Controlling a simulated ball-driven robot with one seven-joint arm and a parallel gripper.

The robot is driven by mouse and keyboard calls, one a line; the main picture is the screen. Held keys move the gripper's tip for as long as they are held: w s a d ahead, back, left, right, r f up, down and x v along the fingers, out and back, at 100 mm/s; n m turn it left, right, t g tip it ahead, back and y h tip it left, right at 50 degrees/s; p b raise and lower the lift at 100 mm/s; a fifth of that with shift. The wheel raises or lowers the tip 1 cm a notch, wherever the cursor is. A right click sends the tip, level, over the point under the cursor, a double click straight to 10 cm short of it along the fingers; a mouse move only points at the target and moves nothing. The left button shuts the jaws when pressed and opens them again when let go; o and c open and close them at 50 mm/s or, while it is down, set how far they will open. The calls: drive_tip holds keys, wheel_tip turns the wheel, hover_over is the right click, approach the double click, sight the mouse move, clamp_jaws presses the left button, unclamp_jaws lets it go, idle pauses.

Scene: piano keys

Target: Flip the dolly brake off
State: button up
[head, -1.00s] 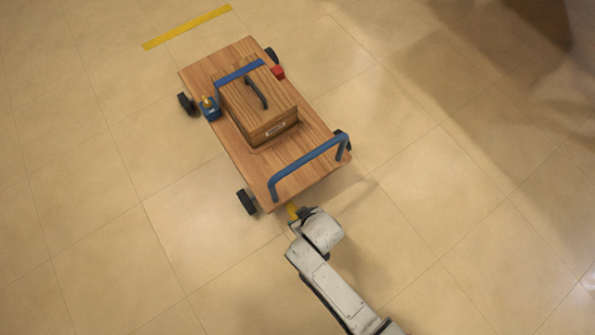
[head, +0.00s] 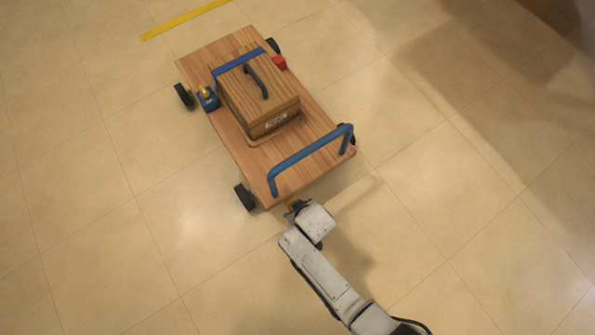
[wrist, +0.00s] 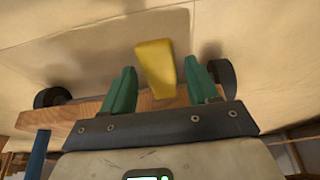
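The dolly (head: 222,50) is a wooden platform on black wheels, with a blue push handle (head: 310,156) at its near end. A yellow brake lever (wrist: 155,68) sticks out at that end, below the handle. A bit of its yellow also shows in the head view (head: 291,203). My gripper (wrist: 160,88) has two green fingers standing apart, one on each side of the lever. The gripper is open. The left finger looks close to the lever, and contact cannot be told. In the head view my wrist covers most of the fingers and lever.
A wooden box (head: 260,92) with a dark handle sits on the dolly under a blue strap (head: 238,61). A blue buckle (head: 208,100) and a red block (head: 279,63) flank it. A yellow floor strip (head: 185,20) lies beyond. The tiled floor around is clear.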

clamp_jaws()
idle(0.3)
drive_tip(key=shift+w+a+r+g+h+p, duration=0.1)
drive_tip(key=shift+w+r+g+h+p, duration=0.1)
drive_tip(key=shift+r+g+h+p, duration=0.6)
drive_tip(key=shift+w+a+r+g+h, duration=0.1)
drive_tip(key=shift+g+h, duration=0.2)
drive_tip(key=shift+g, duration=0.3)
drive_tip(key=shift+r+g+h, duration=0.1)
drive_tip(key=shift+g+h, duration=0.2)
drive_tip(key=shift+g, duration=0.3)
drive_tip(key=shift+o, duration=0.8)
unclamp_jaws()
drive_tip(key=shift+r, duration=0.1)
wheel_tip(320, 180, up, 11)
drive_tip(key=p, duration=0.7)
drive_tip(key=shift+f, duration=0.2)
